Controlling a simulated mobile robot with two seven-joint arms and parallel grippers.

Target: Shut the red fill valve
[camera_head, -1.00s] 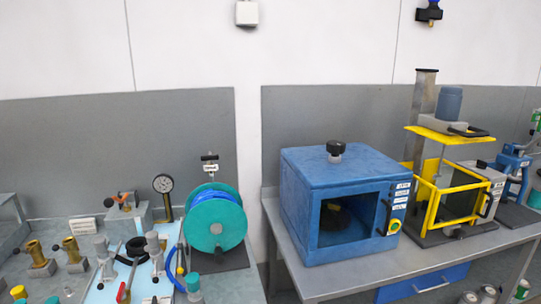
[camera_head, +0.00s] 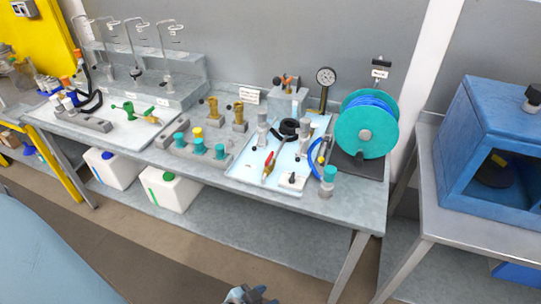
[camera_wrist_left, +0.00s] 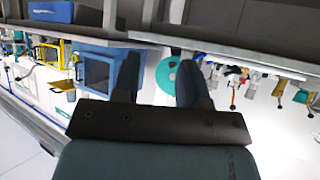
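Small red-handled parts stand on the bench in the head view. One is a red lever (camera_head: 268,165) on the light blue tray (camera_head: 250,178); another is an orange-red handled valve (camera_head: 288,81) on a grey block at the back. I cannot tell for sure which is the fill valve, or its state. In the left wrist view, which is upside down, my left gripper (camera_wrist_left: 158,75) has its two dark fingers apart with nothing between them. It is well away from the bench. My right gripper cannot be made out.
A teal reel (camera_head: 366,130) stands right of the tray, with a pressure gauge (camera_head: 325,78) behind. A blue oven (camera_head: 495,190) is on the right table. White canisters (camera_head: 170,188) stand below the bench. A small grey part, partly cut off, shows at the bottom edge.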

